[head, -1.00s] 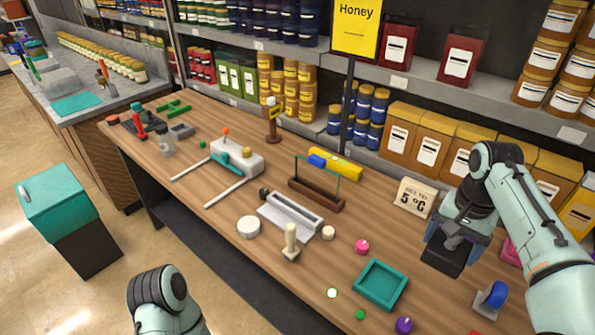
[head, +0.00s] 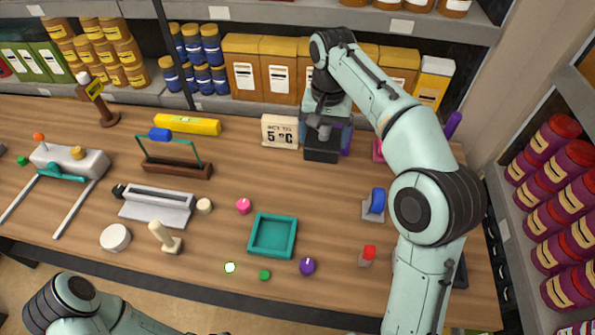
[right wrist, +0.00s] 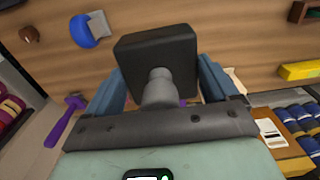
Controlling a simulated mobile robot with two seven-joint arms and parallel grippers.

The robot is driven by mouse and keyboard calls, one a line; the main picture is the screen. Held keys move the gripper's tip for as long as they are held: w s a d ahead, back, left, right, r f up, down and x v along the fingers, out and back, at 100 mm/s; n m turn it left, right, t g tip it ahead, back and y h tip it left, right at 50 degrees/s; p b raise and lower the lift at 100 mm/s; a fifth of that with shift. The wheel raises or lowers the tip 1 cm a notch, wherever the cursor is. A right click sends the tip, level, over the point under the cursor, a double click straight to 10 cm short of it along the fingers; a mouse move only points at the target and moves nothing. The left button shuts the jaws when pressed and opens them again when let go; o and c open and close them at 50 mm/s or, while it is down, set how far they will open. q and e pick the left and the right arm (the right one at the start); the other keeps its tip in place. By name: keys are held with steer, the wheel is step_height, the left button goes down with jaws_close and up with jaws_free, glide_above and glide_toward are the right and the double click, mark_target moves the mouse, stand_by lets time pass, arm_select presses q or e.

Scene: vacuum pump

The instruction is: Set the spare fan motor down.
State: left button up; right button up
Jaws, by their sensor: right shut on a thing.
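The spare fan motor appears to be the dark square block (head: 322,150) at the back of the bench in the head view. In the right wrist view the block (right wrist: 158,55) has a short grey neck. My right gripper (head: 325,128) is shut on it, with blue fingers (right wrist: 160,88) on both sides of the neck. The block is close above or on the bench top (head: 330,190); I cannot tell whether it touches. My left gripper is out of the picture; only part of my left arm shows at the lower left.
The "5 °C" sign (head: 279,131) stands just left of the motor. A pink item (head: 378,150) and a blue-wheeled item (head: 375,204) are to its right. A teal tray (head: 252,234) lies nearer the front. Bare wood lies between tray and motor.

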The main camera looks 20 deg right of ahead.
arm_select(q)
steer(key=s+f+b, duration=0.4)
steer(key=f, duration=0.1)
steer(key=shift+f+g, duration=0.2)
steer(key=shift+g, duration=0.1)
arm_select(e)
steer(key=shift+f, duration=9.6)
steer(key=shift+f, duration=0.1)
steer(key=o, duration=1.4)
steer(key=shift+f, duration=0.15)
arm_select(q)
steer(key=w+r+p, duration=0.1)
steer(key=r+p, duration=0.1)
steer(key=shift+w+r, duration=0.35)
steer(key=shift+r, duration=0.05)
arm_select(e)
step_height(320, 180, up, 12)
steer(key=shift+r, duration=0.2)
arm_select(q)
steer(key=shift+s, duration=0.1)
arm_select(e)
steer(key=shift+f, duration=0.1)
